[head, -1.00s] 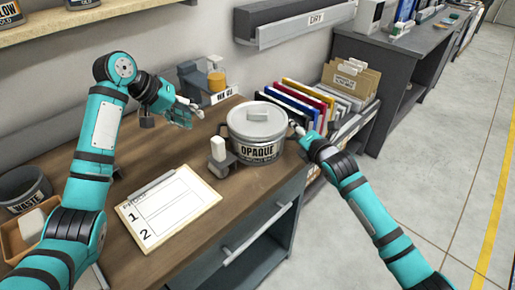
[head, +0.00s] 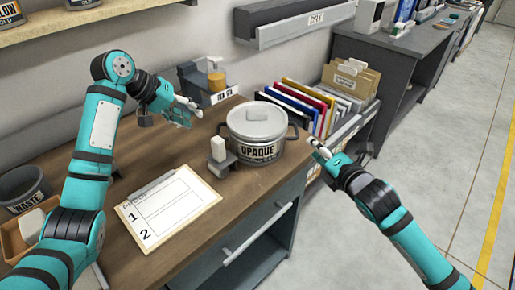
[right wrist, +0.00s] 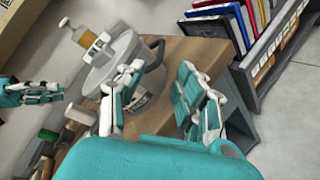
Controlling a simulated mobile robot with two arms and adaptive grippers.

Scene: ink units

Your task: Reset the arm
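My left gripper (head: 190,106) hangs over the back of the wooden desk, near the small machine with an amber jar. Whether its fingers are open is hard to make out. My right gripper (head: 318,149) is off the desk's right edge, to the right of the grey pot labelled OPAQUE (head: 258,132). In the right wrist view my right gripper (right wrist: 160,112) has its fingers spread apart with nothing between them. The pot (right wrist: 122,70) stands beyond the fingers, apart from them. Its lid is on.
A clipboard (head: 168,206) marked 1 and 2 lies on the desk (head: 110,168). A small block stand (head: 220,156) is left of the pot. A WASTE bin (head: 25,188) is at far left. Coloured folders (head: 302,105) stand behind the pot. Floor at right is clear.

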